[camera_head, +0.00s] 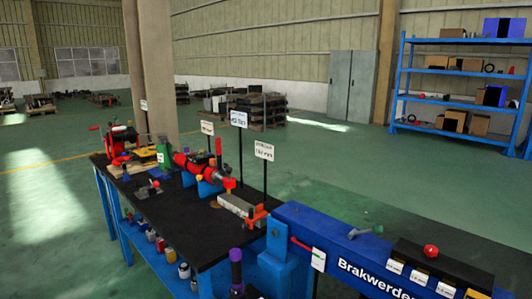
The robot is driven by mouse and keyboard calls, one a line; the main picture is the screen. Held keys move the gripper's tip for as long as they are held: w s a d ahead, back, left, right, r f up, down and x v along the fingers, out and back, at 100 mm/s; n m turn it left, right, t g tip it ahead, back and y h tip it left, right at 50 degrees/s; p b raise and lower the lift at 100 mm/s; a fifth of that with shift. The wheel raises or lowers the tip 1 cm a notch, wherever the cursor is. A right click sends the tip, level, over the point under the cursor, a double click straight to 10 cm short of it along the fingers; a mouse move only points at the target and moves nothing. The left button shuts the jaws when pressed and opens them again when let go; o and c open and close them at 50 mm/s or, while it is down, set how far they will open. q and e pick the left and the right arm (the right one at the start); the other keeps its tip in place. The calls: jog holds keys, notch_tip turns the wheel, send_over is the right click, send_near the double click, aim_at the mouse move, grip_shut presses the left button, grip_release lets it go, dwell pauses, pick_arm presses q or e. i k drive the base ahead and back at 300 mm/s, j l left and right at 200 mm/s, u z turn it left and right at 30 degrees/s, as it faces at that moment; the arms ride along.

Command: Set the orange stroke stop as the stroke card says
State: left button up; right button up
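An orange piece that looks like the stroke stop (257,215) sits at the right end of a grey block or rail (236,205) on the black bench top. A white card on a black post (264,151) stands just behind it, with small print that seems to end in "mm". A second card (239,119) on a taller post and a third card (207,128) stand farther left; their print is too small to read surely. Neither of my grippers is in view.
The black bench (180,225) carries a red cylinder device (205,168) on blue supports and other tools. A blue machine beam (335,245) lettered "Brakwerde" fills the right foreground, with a black control box (440,268). A purple-topped black handle (236,268) stands at the front. Open floor lies behind.

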aim_at(252, 217)
jog(key=i+j+z, duration=0.1)
jog(key=j+z, duration=1.25)
jog(key=k+j, duration=0.05)
jog(key=j, duration=0.05)
